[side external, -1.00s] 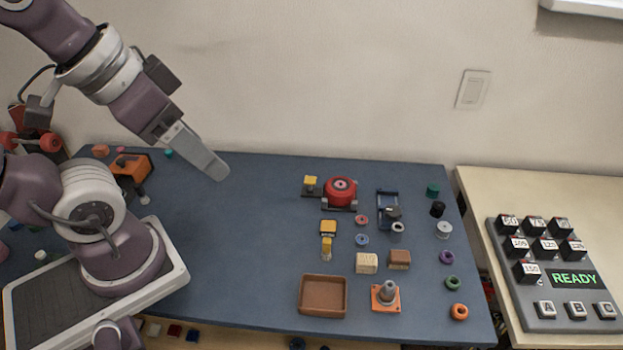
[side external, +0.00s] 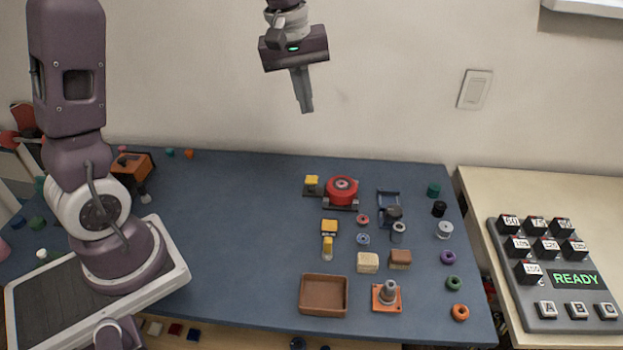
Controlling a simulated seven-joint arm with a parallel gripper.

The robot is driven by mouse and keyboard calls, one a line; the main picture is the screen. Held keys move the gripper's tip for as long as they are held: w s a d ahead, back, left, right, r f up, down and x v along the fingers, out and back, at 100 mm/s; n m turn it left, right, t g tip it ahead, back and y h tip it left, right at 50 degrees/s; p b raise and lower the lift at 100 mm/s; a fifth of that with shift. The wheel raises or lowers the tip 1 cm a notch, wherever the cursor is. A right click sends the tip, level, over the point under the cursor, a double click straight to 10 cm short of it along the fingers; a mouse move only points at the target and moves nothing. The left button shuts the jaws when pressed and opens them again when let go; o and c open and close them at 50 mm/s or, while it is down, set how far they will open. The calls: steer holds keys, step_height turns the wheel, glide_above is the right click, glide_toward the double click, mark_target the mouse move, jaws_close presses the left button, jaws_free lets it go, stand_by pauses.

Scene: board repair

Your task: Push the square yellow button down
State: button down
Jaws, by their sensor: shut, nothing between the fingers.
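A square yellow button (side external: 312,181) sits on a dark base at the left of a round red part (side external: 342,189), towards the back of the blue table. It looks raised, though its height is hard to judge. Another yellow block (side external: 329,227) with a dark lower edge lies in front of it, with a yellow upright piece (side external: 327,246) just below. My gripper (side external: 306,110) is shut and empty, pointing down, high above the table and above the button in the picture. It touches nothing.
Around the button stand a blue holder (side external: 388,198), a brown tray (side external: 323,295), an orange base with a grey peg (side external: 387,297) and several small rings and blocks. A keypad reading READY (side external: 575,279) is on the right table. The blue table's left middle is clear.

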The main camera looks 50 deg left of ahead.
steer(key=w+a+f+n+g, duration=0.1)
steer(key=w+a+f+n, duration=0.15)
steer(key=f, duration=0.25)
steer(key=w+a+f+n, duration=0.2)
steer(key=w+a+f, duration=0.1)
steer(key=w+f, duration=0.15)
steer(key=n+g+h, duration=0.1)
steer(key=n, duration=0.2)
glide_toward(311, 179)
steer(key=shift+w+r, duration=0.15)
steer(key=shift+r, duration=0.15)
steer(key=shift+d+f, duration=0.2)
steer(key=shift+f, duration=1.55)
steer(key=shift+d+f, duration=0.15)
steer(key=shift+f, duration=1.55)
steer(key=shift+f, duration=0.1)
step_height(311, 179, down, 2)
steer(key=shift+a+r, duration=0.3)
steer(key=shift+a, duration=0.45)
steer(key=shift+a+r, duration=0.3)
steer(key=shift+a, duration=0.45)
